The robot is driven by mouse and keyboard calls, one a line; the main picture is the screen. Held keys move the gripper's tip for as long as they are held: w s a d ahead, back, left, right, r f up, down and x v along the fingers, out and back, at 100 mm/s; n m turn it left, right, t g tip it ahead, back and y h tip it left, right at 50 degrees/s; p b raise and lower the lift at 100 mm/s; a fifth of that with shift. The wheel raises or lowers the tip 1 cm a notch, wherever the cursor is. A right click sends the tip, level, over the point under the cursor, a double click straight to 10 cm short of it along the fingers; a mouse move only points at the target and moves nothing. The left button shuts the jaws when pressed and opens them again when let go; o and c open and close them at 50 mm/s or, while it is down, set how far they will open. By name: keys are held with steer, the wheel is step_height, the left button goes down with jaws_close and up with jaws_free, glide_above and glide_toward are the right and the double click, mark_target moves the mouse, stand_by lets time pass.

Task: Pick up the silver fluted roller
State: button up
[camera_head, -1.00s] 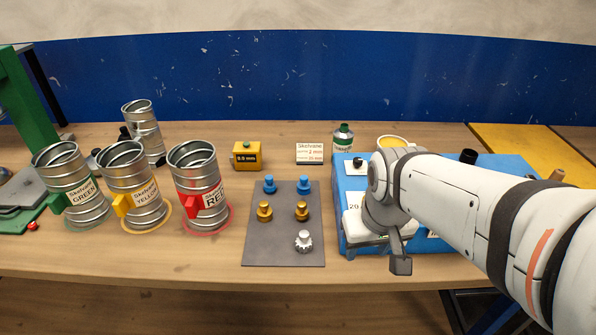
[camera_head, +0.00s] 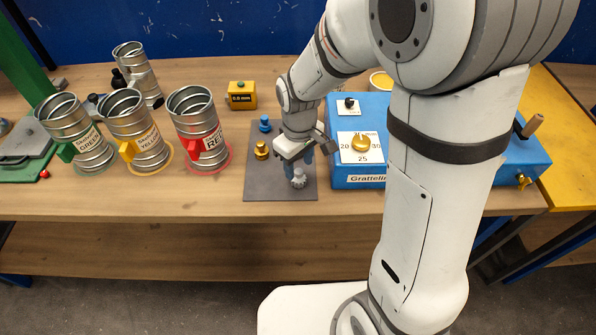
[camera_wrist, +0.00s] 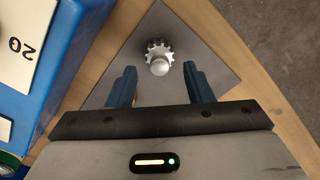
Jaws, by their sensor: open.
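The silver fluted roller (camera_head: 299,181) stands on the dark grey mat (camera_head: 262,188) near its front edge. In the wrist view the roller (camera_wrist: 159,56) shows its toothed rim and rounded knob from above. My gripper (camera_head: 297,168) is over the mat, just above and behind the roller. In the wrist view the two blue fingers (camera_wrist: 160,78) are apart, with the roller ahead of the gap between them. Nothing is held. In the head view my gripper partly hides the roller's top.
The blue machine (camera_head: 357,181) stands close on the right. Three labelled metal ducts, including the red one (camera_head: 199,122), stand left.

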mark_target(299, 171)
steer(key=shift+f+p, duration=0.35)
steer(key=shift+f, duration=2)
steer(key=shift+c, duration=0.5)
jaws_close()
